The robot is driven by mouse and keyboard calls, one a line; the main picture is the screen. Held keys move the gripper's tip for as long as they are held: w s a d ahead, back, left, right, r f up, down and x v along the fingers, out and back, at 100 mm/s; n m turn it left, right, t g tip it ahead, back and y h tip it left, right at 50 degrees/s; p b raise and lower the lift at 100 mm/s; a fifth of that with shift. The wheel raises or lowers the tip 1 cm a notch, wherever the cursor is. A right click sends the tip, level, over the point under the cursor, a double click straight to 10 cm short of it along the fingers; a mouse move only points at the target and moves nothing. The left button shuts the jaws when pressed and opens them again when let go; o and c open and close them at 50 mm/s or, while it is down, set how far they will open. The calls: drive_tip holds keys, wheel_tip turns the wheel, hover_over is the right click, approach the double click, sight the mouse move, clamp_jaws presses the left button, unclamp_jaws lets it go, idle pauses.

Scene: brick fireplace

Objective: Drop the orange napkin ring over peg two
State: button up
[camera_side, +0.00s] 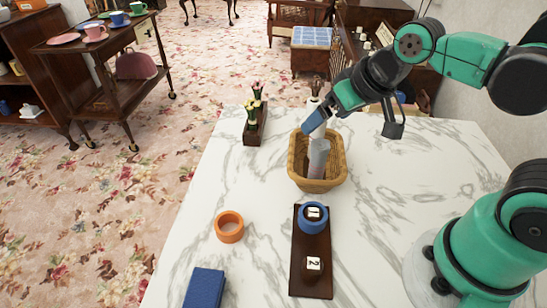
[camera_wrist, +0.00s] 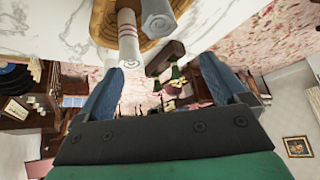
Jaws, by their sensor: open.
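The orange napkin ring (camera_side: 229,227) lies on the marble table, left of a dark peg board (camera_side: 298,274). Peg two (camera_side: 313,265), topped with a white "2" label, stands bare at the board's near end. A blue ring (camera_side: 313,217) sits around the peg at the far end. My gripper (camera_side: 322,114) is over the far part of the wicker basket, well beyond the orange ring and the board. In the wrist view its blue fingers (camera_wrist: 165,88) are wide apart with nothing held between them. The orange ring and peg board do not show in that view.
The wicker basket (camera_side: 297,163) holds pale rolled cloths, one with red stripes (camera_wrist: 128,45) in the wrist view. A dark stand (camera_side: 254,130) with green pieces is at the far left of the table. A blue block (camera_side: 204,288) lies near the front. The right table area is clear.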

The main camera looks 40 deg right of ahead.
drive_tip(key=w+a+f+m+g, duration=0.2)
drive_tip(key=w+a+m+g, duration=0.15)
drive_tip(key=a, duration=0.65)
drive_tip(key=m+g, duration=0.3)
drive_tip(key=m, duration=0.2)
approach(228, 221)
drive_tip(key=shift+s+a+f+n, duration=0.25)
drive_tip(key=shift+s+a+f, duration=0.15)
drive_tip(key=shift+s+f, duration=0.4)
drive_tip(key=shift+a+f, duration=0.1)
drive_tip(key=shift+f, duration=2.75)
drive_tip(key=shift+c, duration=0.3)
drive_tip(key=c, duration=1.3)
